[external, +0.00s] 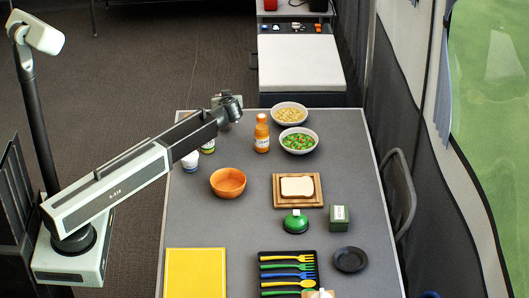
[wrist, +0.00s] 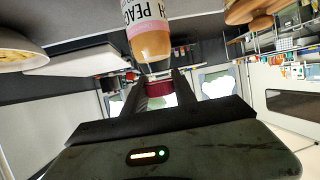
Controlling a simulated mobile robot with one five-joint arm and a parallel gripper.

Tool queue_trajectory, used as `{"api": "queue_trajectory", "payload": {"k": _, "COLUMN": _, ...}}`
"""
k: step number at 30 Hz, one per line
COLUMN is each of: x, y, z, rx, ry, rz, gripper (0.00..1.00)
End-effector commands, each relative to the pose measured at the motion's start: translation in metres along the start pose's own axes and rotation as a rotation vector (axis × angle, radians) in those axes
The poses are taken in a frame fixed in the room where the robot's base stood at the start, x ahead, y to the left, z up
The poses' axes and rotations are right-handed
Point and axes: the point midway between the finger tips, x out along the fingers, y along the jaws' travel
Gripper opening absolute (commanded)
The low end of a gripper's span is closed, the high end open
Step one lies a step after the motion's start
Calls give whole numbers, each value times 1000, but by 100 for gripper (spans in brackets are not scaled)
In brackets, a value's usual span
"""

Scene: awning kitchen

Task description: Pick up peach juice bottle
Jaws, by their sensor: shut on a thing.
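The peach juice bottle (wrist: 150,40) is large at the top of the wrist view, with a pale pink label reading PEACH and orange-coloured contents. Its narrow end points toward my gripper (wrist: 162,82). The dark fingers are shut around a dark red part (wrist: 160,88), which looks like the bottle's cap. In the external view my gripper (external: 232,107) is over the far left part of the table. The held bottle is mostly hidden there by the arm, and I cannot tell its height above the table.
An orange bottle (external: 262,137) stands right of my gripper, near two food bowls (external: 290,113) (external: 299,140). Other containers (external: 190,162) (external: 208,146) stand partly behind my arm. An orange bowl (external: 228,183) and a bread board (external: 280,203) are nearer.

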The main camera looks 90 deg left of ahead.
Motion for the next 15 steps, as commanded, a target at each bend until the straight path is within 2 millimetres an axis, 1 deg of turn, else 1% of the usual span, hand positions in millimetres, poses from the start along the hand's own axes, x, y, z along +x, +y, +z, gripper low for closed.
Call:
{"api": "queue_trajectory", "payload": {"k": 8, "x": -2, "y": 0, "z": -4, "rx": 0, "ry": 1, "rz": 0, "gripper": 0}}
{"api": "queue_trajectory", "payload": {"k": 11, "x": -5, "y": 0, "z": -13, "rx": 0, "ry": 1, "rz": 0, "gripper": 0}}
{"api": "queue_trajectory", "payload": {"k": 15, "x": -15, "y": 0, "z": -37, "rx": 0, "ry": 1, "rz": 1, "gripper": 0}}
